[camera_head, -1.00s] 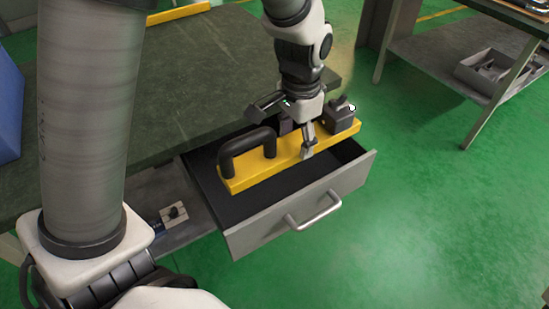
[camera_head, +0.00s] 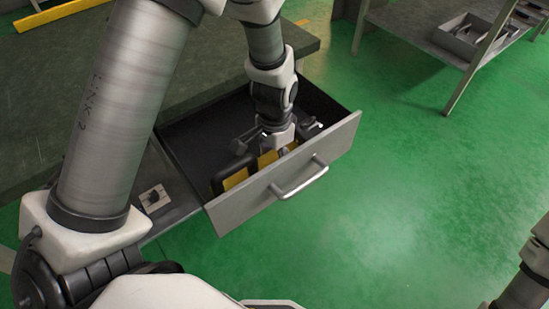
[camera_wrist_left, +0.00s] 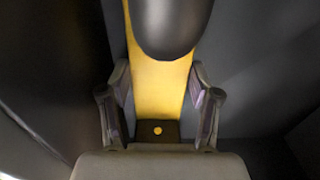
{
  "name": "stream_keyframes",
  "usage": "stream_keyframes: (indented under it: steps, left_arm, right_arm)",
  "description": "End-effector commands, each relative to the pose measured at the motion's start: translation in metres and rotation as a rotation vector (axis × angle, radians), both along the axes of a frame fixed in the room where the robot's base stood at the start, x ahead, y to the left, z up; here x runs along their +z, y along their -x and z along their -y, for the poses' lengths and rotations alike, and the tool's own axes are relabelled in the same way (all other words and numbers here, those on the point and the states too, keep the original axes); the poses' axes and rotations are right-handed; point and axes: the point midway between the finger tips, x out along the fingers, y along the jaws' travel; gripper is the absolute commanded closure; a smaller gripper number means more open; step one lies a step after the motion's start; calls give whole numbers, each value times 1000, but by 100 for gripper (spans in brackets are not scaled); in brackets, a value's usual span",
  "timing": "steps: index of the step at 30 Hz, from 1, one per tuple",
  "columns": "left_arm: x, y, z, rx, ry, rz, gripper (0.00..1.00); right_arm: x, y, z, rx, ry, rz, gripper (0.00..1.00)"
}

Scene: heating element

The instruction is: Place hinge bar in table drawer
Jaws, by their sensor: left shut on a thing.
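The hinge bar (camera_head: 267,159) is yellow with a black handle (camera_head: 233,169) at its left end. It sits low inside the open drawer (camera_head: 241,207), close behind the front panel, which hides its lower part. My left gripper (camera_head: 281,147) reaches down into the drawer and is shut on the bar near its middle. In the left wrist view the gripper's fingers (camera_wrist_left: 160,112) flank the yellow bar (camera_wrist_left: 157,85), and a dark rounded part covers some of it. I cannot tell whether the bar touches the drawer floor. My right gripper is out of view.
The drawer's metal handle (camera_head: 299,180) sticks out in front. The dark green tabletop (camera_head: 40,110) lies at the left, with a yellow bar (camera_head: 60,14) on it. A shelf with a grey tray (camera_head: 462,38) stands at the upper right. The green floor between is clear.

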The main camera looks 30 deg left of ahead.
Motion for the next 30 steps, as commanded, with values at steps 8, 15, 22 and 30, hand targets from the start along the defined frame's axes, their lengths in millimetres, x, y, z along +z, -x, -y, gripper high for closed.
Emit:
stream_keyframes:
  steps: [8, 15, 22, 30]
  left_arm:
    - [-1, -1, 0, 0, 0, 3, 100]
    - [-4, 0, 0, 0, 0, 1, 28]
    - [-1, -1, 0, 0, 0, 2, 28]
    - [54, -2, 0, 1, 0, 6, 28]
  right_arm:
    - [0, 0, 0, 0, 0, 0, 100]
    - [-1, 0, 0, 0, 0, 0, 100]
    - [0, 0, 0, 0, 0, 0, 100]
    - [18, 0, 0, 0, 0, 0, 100]
